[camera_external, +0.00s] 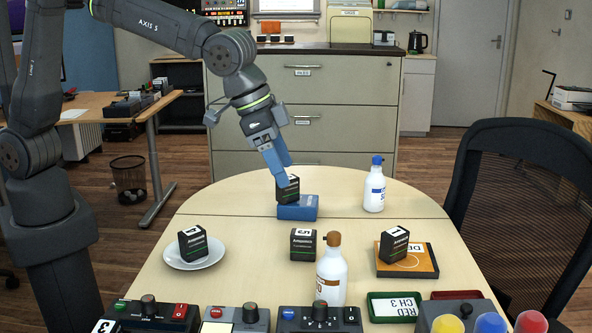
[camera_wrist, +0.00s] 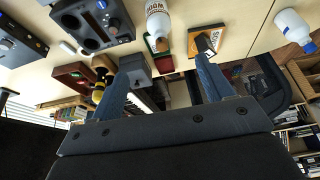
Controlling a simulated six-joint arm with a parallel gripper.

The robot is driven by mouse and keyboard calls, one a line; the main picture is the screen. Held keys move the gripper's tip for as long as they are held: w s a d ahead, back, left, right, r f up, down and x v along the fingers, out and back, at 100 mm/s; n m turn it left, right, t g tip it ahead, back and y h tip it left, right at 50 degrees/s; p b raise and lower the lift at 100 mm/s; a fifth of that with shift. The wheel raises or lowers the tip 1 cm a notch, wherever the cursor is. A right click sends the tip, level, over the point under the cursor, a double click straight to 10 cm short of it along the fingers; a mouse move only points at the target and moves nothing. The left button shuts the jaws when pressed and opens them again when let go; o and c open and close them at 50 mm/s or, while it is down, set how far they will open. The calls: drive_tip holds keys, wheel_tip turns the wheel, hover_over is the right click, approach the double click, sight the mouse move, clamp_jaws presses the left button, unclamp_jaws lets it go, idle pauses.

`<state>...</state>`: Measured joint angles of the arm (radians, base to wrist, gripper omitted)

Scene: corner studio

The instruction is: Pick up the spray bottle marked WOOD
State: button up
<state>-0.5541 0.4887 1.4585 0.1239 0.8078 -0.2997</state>
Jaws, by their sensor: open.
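The white bottle with a brown cap (camera_external: 331,280) stands upright at the front middle of the table. It also shows in the wrist view (camera_wrist: 158,24), where its label seems to read WOOD, small and turned. A second white bottle (camera_external: 374,190), with a blue cap and blue label, stands upright at the back right; it is at the right in the wrist view (camera_wrist: 291,27). My gripper (camera_external: 283,172) is open, behind and left of the brown-capped bottle and apart from it. Its blue fingers reach down at a black box (camera_external: 288,190); whether they touch it cannot be told.
The black box sits on a blue block (camera_external: 297,211). Other black boxes stand on a white plate (camera_external: 195,261), on bare table (camera_external: 303,245) beside the brown-capped bottle, and on an orange board (camera_external: 422,262). Control boxes (camera_external: 236,320), trays (camera_external: 392,306) and coloured domes line the front edge.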

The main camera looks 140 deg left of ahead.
drive_tip(key=c, duration=0.4)
drive_tip(key=m+t+h, duration=0.1)
drive_tip(key=m+h, duration=0.2)
drive_tip(key=m, duration=0.5)
approach(334, 233)
drive_tip(key=x, duration=1.2)
